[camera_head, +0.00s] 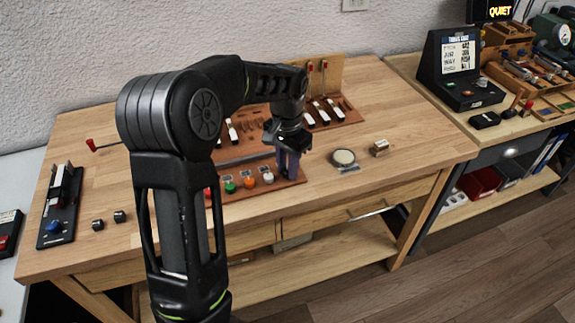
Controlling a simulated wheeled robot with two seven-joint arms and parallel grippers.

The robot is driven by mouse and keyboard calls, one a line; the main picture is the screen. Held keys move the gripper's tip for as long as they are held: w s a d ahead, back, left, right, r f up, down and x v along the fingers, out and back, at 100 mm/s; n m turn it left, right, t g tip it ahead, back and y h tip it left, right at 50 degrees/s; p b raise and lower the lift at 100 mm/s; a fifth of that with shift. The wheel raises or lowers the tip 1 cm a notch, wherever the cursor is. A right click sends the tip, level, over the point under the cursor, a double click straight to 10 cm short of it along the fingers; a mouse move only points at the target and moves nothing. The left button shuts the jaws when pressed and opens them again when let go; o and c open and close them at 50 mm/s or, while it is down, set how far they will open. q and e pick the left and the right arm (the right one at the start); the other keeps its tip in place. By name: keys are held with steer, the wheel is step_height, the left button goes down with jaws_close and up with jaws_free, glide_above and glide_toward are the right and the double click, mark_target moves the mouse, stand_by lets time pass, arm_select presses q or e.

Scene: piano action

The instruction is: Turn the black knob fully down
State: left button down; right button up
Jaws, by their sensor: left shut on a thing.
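A wooden strip (256,187) with a row of coloured knobs lies near the front of the workbench. From left to right I see a red knob (207,192), a green knob (230,187), an orange knob (249,183) and a white knob (268,178). My left gripper (289,170) points down at the right end of this row, just right of the white knob. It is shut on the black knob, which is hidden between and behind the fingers. How far that knob is turned cannot be seen. My right gripper is not in view.
My left arm covers the middle of the workbench (420,130). A round pale-topped item (344,158) and a small wooden-metal cylinder (379,148) lie right of the gripper. A wooden rack with white keys (322,113) stands behind. A black device (60,207) sits at left.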

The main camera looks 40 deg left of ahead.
mark_target(287, 171)
arm_select(q)
steer(key=shift+n, duration=1.6)
steer(key=c, duration=1.5)
jaws_free()
steer(key=shift+r, duration=0.15)
step_height(287, 171, up, 8)
steer(key=shift+f, duration=0.2)
